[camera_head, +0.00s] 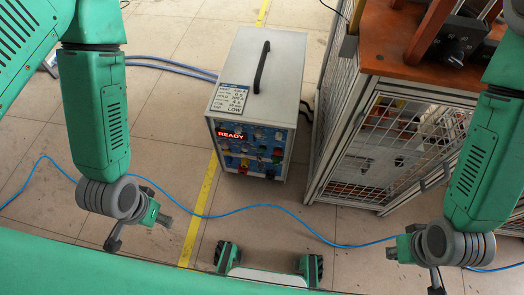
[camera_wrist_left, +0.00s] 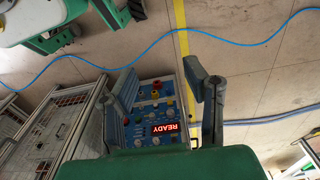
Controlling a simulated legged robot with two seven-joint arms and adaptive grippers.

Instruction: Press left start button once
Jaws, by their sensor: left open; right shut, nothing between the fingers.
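The induction heater (camera_head: 261,80) is a pale box with a black top handle, standing on the floor. Its blue front panel (camera_head: 249,160) carries several small coloured buttons and knobs and a red READY display (camera_head: 231,135). The panel also shows in the left wrist view (camera_wrist_left: 158,107), between my left fingers. The buttons are too small to tell which is the left start button. My left gripper (camera_head: 138,232) is open and empty, in front and left of the heater, apart from it; its fingers show in the wrist view (camera_wrist_left: 163,78). My right gripper (camera_head: 436,280) is shut and empty at lower right.
A caged metal cabinet (camera_head: 375,150) with an orange-brown top (camera_head: 400,50) stands right of the heater. A blue cable (camera_head: 270,207) crosses the floor in front. Blue hoses (camera_head: 170,67) run left from the heater. Tiled floor around a yellow line (camera_head: 203,200) is mostly clear.

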